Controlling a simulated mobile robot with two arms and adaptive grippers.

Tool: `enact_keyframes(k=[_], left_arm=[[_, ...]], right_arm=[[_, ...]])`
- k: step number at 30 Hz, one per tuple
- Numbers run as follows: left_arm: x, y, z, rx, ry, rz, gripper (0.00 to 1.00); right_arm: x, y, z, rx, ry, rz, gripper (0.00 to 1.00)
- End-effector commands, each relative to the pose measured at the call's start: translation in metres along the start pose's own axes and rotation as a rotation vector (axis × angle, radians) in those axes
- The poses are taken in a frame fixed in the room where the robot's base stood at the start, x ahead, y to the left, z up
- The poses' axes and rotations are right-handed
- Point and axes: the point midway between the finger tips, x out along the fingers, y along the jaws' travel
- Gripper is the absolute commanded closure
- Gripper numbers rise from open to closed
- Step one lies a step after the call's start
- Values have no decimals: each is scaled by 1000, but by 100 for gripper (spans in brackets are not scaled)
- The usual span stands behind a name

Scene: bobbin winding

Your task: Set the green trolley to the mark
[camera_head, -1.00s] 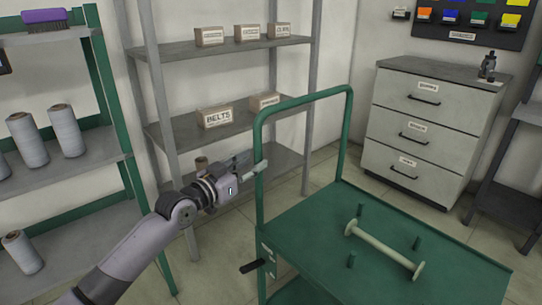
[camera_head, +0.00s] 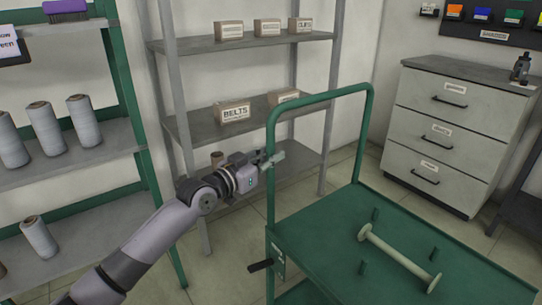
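The green trolley (camera_head: 330,262) stands in the lower right, with a tall tube handle (camera_head: 271,205) on its left side. A pale bobbin (camera_head: 398,257) lies on its deck between several short green pegs. My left gripper (camera_head: 272,158) is at the near upright of the handle, with its pale finger crossing in front of the tube. The tube and the viewing angle hide whether its fingers are closed on it. A small black lever (camera_head: 260,266) sticks out below the handle. My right gripper is not in view. I see no floor mark in this view.
A green-framed shelf with thread cones (camera_head: 45,128) stands at the left. A grey shelf with labelled boxes (camera_head: 232,111) is behind the trolley. A drawer cabinet (camera_head: 445,130) stands at the back right. Bare floor (camera_head: 345,170) shows between trolley, shelf and cabinet.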

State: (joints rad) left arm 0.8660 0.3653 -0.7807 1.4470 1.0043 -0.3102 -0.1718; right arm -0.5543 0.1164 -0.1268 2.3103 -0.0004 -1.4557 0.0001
Motion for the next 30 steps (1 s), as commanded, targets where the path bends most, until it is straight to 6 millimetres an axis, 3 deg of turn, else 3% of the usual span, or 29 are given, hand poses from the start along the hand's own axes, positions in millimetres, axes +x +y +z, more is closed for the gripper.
enact_keyframes(k=[7, 30], left_arm=[[0, 0, 0, 0, 0, 0, 100], [0, 1, 1, -1, 0, 1, 100]], right_arm=[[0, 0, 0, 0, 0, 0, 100], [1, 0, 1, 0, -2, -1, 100]])
